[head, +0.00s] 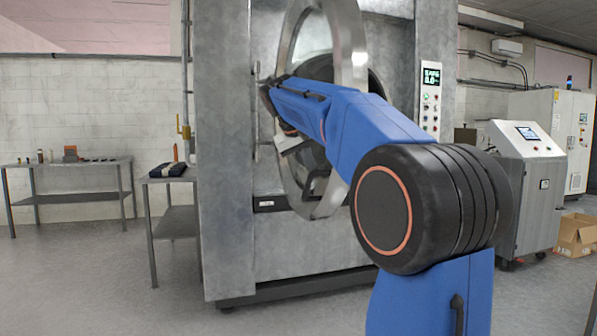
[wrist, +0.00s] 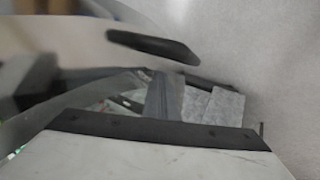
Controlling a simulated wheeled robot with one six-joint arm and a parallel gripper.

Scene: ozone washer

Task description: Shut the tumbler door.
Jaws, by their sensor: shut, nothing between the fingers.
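The tumbler door (head: 300,42) is a round steel ring that stands open, swung out in front of the washer's dark drum opening (head: 377,86). My blue arm crosses in front of it and hides much of its middle and right side. My gripper (head: 312,180) is shut and empty, near the lower part of the ring in the head view; I cannot tell whether it touches the door. In the wrist view, blurred grey surfaces and a dark bar (wrist: 152,46) show ahead, too unclear to name surely.
The washer's grey cabinet (head: 222,150) stands behind, with a control panel (head: 430,98) to the right of the opening. A side table (head: 175,222) with a dark folded item (head: 166,169) is at left. A console (head: 525,190) and cardboard box (head: 577,236) are at right. The front-left floor is clear.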

